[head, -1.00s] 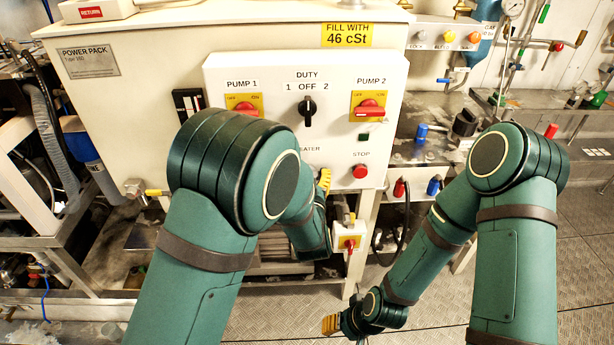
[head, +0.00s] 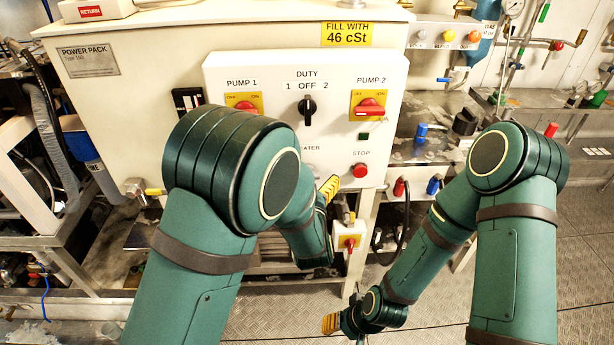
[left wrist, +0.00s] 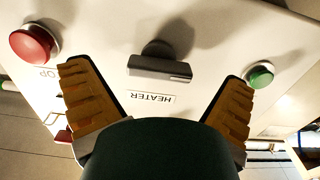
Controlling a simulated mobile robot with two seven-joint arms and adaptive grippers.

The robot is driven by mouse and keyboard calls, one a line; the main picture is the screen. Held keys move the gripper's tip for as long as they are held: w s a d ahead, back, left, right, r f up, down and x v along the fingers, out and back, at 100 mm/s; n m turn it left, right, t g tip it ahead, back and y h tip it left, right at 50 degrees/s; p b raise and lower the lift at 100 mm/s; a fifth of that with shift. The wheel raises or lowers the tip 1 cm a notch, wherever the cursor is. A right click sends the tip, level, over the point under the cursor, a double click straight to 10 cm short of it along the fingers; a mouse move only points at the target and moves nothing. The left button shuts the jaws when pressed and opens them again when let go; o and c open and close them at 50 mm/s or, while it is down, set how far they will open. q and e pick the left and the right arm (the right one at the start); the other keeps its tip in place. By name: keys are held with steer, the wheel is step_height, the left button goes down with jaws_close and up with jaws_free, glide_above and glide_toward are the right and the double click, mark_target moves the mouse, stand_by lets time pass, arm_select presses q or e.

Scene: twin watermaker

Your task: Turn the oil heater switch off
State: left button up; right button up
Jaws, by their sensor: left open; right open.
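The heater switch (left wrist: 160,68) is a dark bar knob on the white panel, above the upside-down HEATER label (left wrist: 152,98) in the left wrist view. Its bar lies roughly parallel to the label. In the head view my left arm hides it. My left gripper (left wrist: 153,75) is open, with its yellow-padded fingers spread either side of the switch; I see no contact. My right gripper (head: 330,323) is open, low near the floor and away from the panel.
A red STOP button (left wrist: 33,42) and a green button (left wrist: 261,74) flank the switch in the left wrist view. Above are the pump 1 switch (head: 246,105), duty knob (head: 307,110) and pump 2 switch (head: 369,108). A red-yellow isolator (head: 350,242) hangs below.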

arm_select(q)
steer(key=s, duration=1)
steer(key=a+f+g, duration=0.5)
steer(key=f, duration=0.5)
steer(key=s+a+f+g+h, duration=0.2)
steer(key=s+a+f+g, duration=0.2)
steer(key=s+f, duration=0.3)
steer(key=s+a+f+n+g+h, duration=0.1)
steer(key=s+a+f+g+h, duration=0.1)
steer(key=s+a+f+g, duration=0.2)
steer(key=s+f+g, duration=0.3)
steer(key=s+f, duration=0.1)
steer(key=shift+a, duration=0.2)
